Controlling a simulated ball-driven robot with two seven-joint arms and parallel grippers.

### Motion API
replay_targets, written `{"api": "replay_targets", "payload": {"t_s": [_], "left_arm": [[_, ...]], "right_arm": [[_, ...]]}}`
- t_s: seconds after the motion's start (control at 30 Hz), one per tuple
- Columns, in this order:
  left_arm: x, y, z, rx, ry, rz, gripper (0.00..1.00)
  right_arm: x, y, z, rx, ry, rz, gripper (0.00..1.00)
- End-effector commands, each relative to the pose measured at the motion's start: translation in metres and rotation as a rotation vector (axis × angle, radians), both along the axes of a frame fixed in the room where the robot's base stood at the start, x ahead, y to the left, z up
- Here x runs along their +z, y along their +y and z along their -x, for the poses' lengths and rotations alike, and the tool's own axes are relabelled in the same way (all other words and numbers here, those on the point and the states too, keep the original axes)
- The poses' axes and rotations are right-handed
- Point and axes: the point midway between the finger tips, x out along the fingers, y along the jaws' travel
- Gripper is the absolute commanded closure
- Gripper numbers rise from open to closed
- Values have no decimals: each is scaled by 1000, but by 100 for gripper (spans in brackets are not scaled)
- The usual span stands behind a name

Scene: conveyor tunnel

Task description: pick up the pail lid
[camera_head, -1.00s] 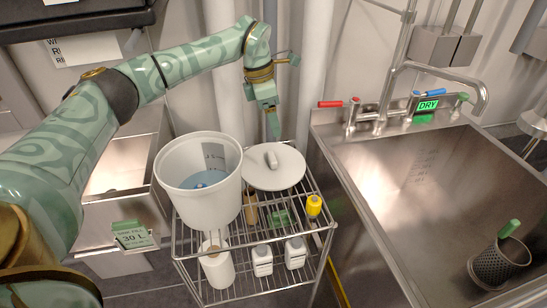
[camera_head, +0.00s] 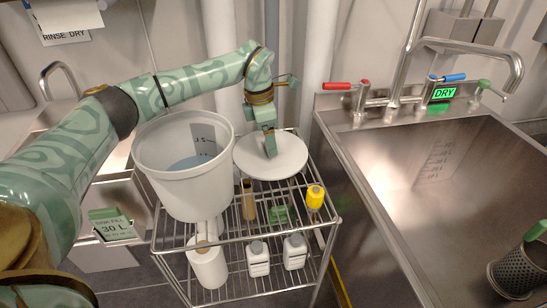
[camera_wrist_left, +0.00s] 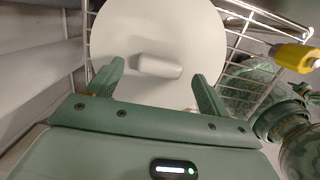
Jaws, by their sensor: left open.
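The pail lid (camera_head: 292,158) is a flat white disc lying on the wire rack's top shelf, right of the white pail (camera_head: 190,180). Its short rounded handle (camera_wrist_left: 158,66) shows in the left wrist view, where the lid (camera_wrist_left: 190,30) fills the upper middle. My left gripper (camera_head: 270,152) points down over the lid and hides the handle in the head view. In the wrist view my left gripper (camera_wrist_left: 158,72) is open, its fingers on either side of the handle with gaps. My right gripper is out of view.
The pail holds bluish liquid. White bottles (camera_head: 258,258) and a paper roll (camera_head: 207,263) are on the lower shelf. A steel sink (camera_head: 430,200) is at right, with a dark mesh cup (camera_head: 514,275).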

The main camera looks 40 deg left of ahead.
Motion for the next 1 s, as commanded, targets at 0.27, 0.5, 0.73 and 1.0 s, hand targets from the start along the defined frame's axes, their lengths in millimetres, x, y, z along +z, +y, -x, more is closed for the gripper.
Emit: {"api": "replay_targets", "payload": {"t_s": [0.27,0.5,0.73,1.0], "left_arm": [[-15,-1,-2,1,-2,-1,20],[-15,-1,-2,1,-2,-1,62],[-15,-1,-2,1,-1,0,69],[21,-1,-1,1,-9,0,69]], "right_arm": [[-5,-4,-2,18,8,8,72],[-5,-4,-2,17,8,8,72],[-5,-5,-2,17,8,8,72],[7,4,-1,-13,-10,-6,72]]}}
